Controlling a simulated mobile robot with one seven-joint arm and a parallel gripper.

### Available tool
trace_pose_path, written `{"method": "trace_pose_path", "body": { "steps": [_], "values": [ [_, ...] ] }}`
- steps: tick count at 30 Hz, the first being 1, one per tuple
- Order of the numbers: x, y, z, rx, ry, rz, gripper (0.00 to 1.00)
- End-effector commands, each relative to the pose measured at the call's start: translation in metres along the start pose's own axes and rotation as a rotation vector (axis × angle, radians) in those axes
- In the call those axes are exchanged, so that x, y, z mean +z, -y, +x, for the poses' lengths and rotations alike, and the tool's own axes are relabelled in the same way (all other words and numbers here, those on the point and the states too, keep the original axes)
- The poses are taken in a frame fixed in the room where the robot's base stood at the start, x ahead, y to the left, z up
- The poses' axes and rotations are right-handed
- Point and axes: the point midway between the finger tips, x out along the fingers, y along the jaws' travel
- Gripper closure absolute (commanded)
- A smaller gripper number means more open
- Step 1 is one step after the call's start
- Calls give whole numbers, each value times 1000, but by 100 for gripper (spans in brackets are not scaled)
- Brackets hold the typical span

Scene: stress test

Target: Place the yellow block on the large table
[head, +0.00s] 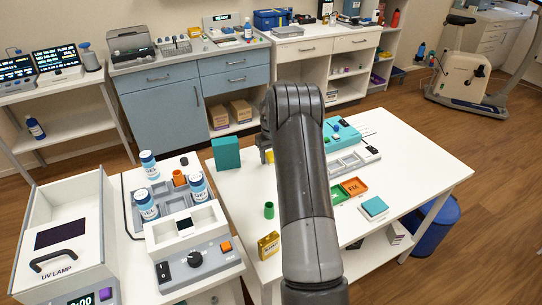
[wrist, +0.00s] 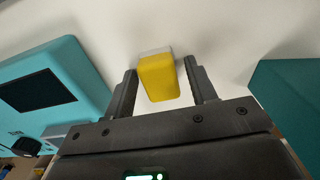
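The yellow block (wrist: 160,80) is between the two fingers of my gripper (wrist: 160,88) in the wrist view. The fingers stand apart on either side of it, with a narrow gap visible at the right and little or none at the left. In the head view only a small bit of the yellow block (head: 269,156) shows beside my gripper (head: 265,152), at the back left of the white table (head: 425,175). My arm hides most of that spot. I cannot tell whether the block touches the tabletop.
A dark teal box (head: 226,153) stands left of my gripper, and a turquoise device (head: 341,135) stands right. A green cup (head: 269,210), yellow tin (head: 268,245), orange tray (head: 354,187) and teal-topped box (head: 373,208) stand nearer. The table's right side is clear.

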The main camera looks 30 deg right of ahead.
Motion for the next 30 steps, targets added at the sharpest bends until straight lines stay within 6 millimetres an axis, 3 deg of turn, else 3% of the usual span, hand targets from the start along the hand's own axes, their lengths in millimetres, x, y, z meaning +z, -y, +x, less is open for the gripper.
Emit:
{"method": "trace_pose_path", "body": {
  "steps": [11, 24, 30],
  "values": [
    [0, 0, -9, 0, -1, 0, 46],
    [-1, 0, -96, 1, -3, 0, 46],
    [0, 0, -119, 0, -1, 0, 46]
  ]
}}
